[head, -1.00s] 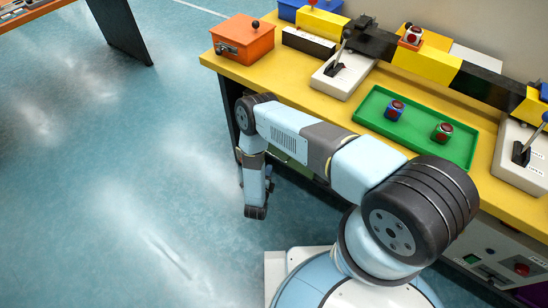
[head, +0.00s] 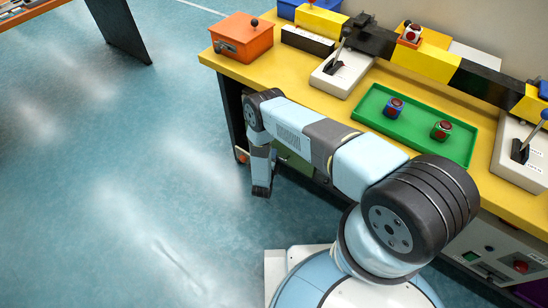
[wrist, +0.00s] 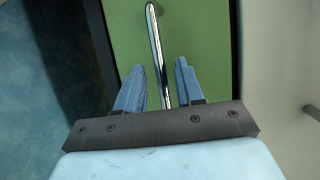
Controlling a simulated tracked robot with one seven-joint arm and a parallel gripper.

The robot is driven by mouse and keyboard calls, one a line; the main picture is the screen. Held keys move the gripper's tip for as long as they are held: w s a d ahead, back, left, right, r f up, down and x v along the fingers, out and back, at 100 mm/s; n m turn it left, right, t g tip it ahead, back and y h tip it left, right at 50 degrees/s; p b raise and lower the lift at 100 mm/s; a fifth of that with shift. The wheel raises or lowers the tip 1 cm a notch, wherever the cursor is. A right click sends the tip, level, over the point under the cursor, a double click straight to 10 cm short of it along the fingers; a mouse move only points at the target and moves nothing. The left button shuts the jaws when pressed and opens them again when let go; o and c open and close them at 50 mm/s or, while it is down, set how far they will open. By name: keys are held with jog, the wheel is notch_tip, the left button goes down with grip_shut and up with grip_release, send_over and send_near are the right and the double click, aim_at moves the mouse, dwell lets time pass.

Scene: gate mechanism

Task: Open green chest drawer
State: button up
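The green drawer front (wrist: 205,35) fills the middle of the wrist view, with a long, thin silver bar handle (wrist: 156,45) on it. My gripper (wrist: 160,66) is open, with one blue finger on each side of the handle. The handle runs between the fingers, with a gap to each; how deep it sits between them is hard to judge. In the head view, a small part of the green front (head: 294,160) shows under the tabletop. My arm hides most of it, and the fingers cannot be made out there.
The yellow-topped bench (head: 235,70) stands above the drawer. On it are an orange box (head: 243,38), a green tray (head: 375,103) with two small cubes, and lever units (head: 340,72). The blue floor (head: 120,200) to the left is clear.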

jog(key=shift+c, duration=0.3)
grip_shut()
jog(key=shift+s, duration=0.1)
